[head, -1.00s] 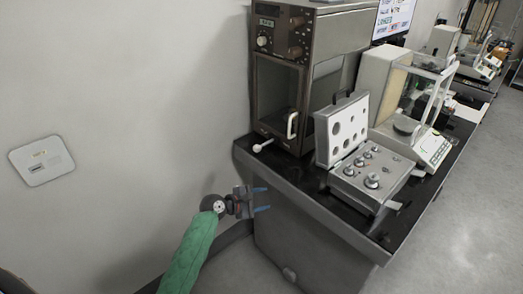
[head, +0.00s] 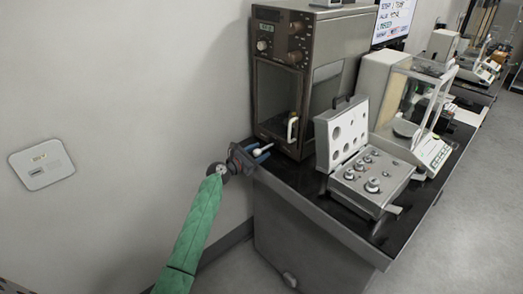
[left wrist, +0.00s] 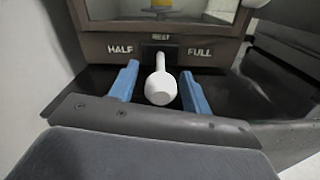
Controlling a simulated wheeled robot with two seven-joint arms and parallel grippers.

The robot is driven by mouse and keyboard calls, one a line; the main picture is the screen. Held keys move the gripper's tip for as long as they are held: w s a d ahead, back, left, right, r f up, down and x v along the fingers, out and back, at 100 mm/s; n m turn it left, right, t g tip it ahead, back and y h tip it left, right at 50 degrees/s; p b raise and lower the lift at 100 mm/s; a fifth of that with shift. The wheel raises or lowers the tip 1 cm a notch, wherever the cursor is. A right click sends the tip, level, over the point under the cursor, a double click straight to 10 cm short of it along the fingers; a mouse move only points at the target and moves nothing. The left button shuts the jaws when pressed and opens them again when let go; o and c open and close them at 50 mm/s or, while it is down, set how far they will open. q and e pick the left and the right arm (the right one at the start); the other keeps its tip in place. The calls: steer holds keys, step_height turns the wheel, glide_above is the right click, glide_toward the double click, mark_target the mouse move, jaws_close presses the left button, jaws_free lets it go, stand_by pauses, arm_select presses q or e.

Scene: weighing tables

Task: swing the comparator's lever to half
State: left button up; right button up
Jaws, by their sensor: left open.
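The comparator (head: 331,95) is a tall brown cabinet with dials on top and a glass front, at the back left of the black table. Its lever (left wrist: 160,88) is a white rod with a round knob, in the left wrist view. The lever sticks out below the middle label, which seems to read REST, with HALF on its left and FULL on its right. My left gripper (left wrist: 163,94) is open, its blue fingers on either side of the knob with gaps visible. It also shows at the table's left corner in the head view (head: 262,151). My right gripper is out of view.
An open grey case of weights (head: 345,187) stands on the table right of the comparator. A balance with a glass shield (head: 435,150) is beyond it. A wall plate (head: 42,164) is at the left. The floor at the right is free.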

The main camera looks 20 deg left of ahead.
arm_select(q)
steer(key=shift+w+d, duration=0.3)
steer(key=shift+w, duration=0.35)
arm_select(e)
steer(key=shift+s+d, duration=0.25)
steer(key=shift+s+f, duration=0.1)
arm_select(q)
steer(key=shift+d, duration=0.1)
jaws_close()
steer(key=shift+f, duration=0.1)
steer(key=m+g+h+b, duration=0.1)
steer(key=b, duration=0.1)
steer(key=w+a+m+g+h+b, duration=0.1)
steer(key=h+b, duration=0.1)
steer(key=shift+a+m, duration=0.2)
steer(key=shift+m, duration=0.1)
steer(key=shift+h, duration=0.3)
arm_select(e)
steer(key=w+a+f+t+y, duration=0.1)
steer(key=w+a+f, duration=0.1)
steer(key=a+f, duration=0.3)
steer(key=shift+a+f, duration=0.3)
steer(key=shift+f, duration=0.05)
